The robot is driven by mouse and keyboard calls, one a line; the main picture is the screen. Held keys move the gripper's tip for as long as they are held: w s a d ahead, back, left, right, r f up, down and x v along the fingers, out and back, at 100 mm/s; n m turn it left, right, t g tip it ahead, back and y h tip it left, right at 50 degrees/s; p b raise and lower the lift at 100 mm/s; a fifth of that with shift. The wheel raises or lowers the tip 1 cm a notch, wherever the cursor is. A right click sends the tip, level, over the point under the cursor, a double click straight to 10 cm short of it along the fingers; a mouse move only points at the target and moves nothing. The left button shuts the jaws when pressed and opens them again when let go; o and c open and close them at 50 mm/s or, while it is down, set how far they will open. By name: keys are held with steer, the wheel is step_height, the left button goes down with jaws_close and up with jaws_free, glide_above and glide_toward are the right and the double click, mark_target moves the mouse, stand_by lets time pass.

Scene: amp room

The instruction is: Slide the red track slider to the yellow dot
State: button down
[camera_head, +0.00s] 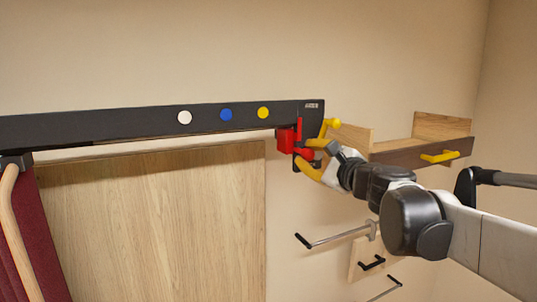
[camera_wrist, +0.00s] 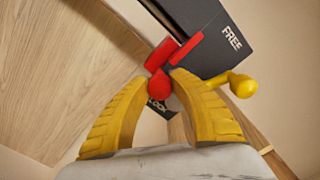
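The red track slider (camera_head: 286,140) is near the right end of a dark rail (camera_head: 90,123), below and to the right of the yellow dot (camera_head: 263,113). My gripper (camera_head: 301,160) is at the slider, with its yellow fingers around it. In the wrist view, the fingertips close on both sides of the slider's round red knob (camera_wrist: 159,85), with little or no gap. The yellow dot is out of the wrist view, and my fingers partly hide the slider in the head view.
A blue dot (camera_head: 226,115) and a white dot (camera_head: 184,117) lie farther left on the rail. A yellow-knobbed lever (camera_wrist: 243,86) is at the rail's end, beside my right finger and the "FREE" label. A wooden panel (camera_head: 155,215) hangs below; a shelf (camera_head: 420,150) is at right.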

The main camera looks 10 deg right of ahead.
steer(key=s+a, duration=0.3)
steer(key=a, duration=0.6)
steer(key=c, duration=1.3)
jaws_free()
steer(key=shift+a, duration=0.15)
steer(key=shift+c, duration=0.2)
steer(key=shift+o, duration=1)
steer(key=shift+a, duration=0.2)
steer(key=v, duration=1.2)
